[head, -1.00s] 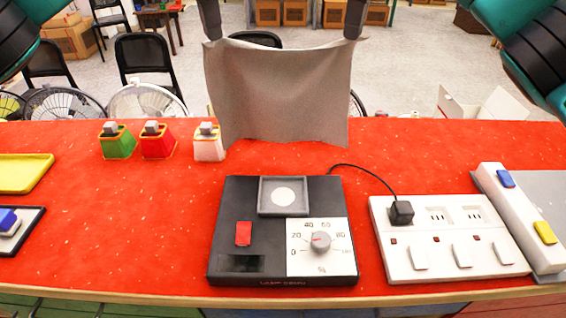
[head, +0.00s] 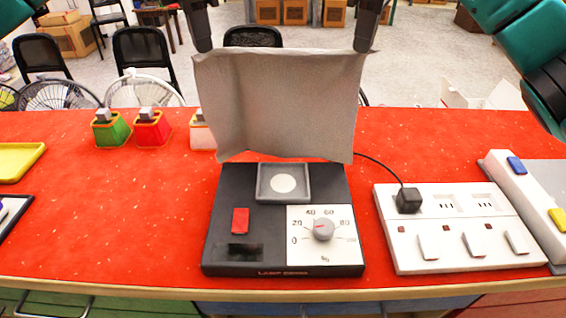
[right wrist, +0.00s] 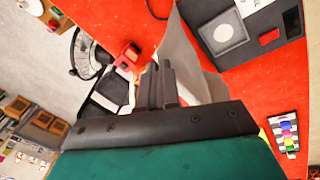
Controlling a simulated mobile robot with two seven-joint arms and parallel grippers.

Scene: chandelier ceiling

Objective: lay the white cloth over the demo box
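The white cloth, greyish in this light (head: 280,100), hangs upright between my two grippers at the back of the table. My left gripper (head: 202,45) is shut on its top left corner and my right gripper (head: 364,45) is shut on its top right corner. The demo box (head: 230,205) is black, with a square recess, a red switch and a white dial panel. It lies just in front of the cloth, whose lower edge reaches the box's rear edge in the head view. The right wrist view shows my right gripper (right wrist: 158,85), the cloth (right wrist: 185,55) and the box (right wrist: 262,20).
A white power strip (head: 460,235) with a black plug stands right of the box, its cable running behind. A white bar (head: 525,195) with blue and yellow buttons is further right. Green (head: 112,130) and red (head: 152,130) holders stand back left.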

